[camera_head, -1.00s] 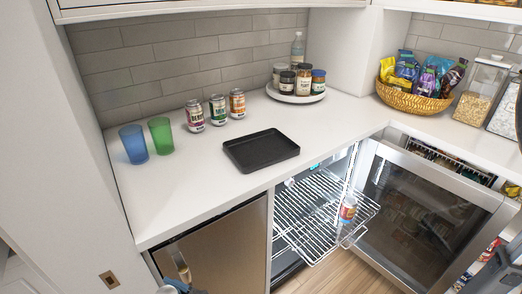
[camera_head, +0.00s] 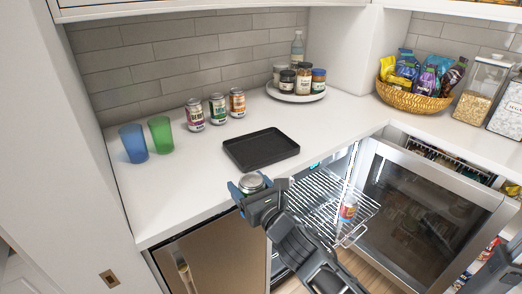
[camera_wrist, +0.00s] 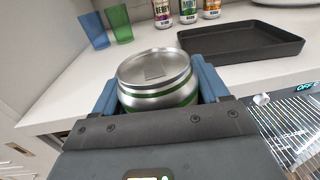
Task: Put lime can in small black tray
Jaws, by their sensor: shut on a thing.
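My gripper (camera_head: 252,185) is shut on a silver-topped can with green bands (camera_wrist: 158,80), taken to be the lime can. The can (camera_head: 251,181) looks upright between the blue fingertips, near the counter's front edge; its label is hidden. The small black tray (camera_head: 261,149) lies empty on the counter, just behind the gripper and slightly to its right. In the wrist view the tray (camera_wrist: 245,40) is beyond the can to the upper right, apart from it.
Three cans (camera_head: 217,109) stand in a row behind the tray. Blue (camera_head: 133,143) and green (camera_head: 161,135) cups stand at left. A turntable with jars (camera_head: 297,93) is farther back. An open fridge door (camera_head: 420,195) and pulled-out wire rack (camera_head: 322,195) are at right, below the counter.

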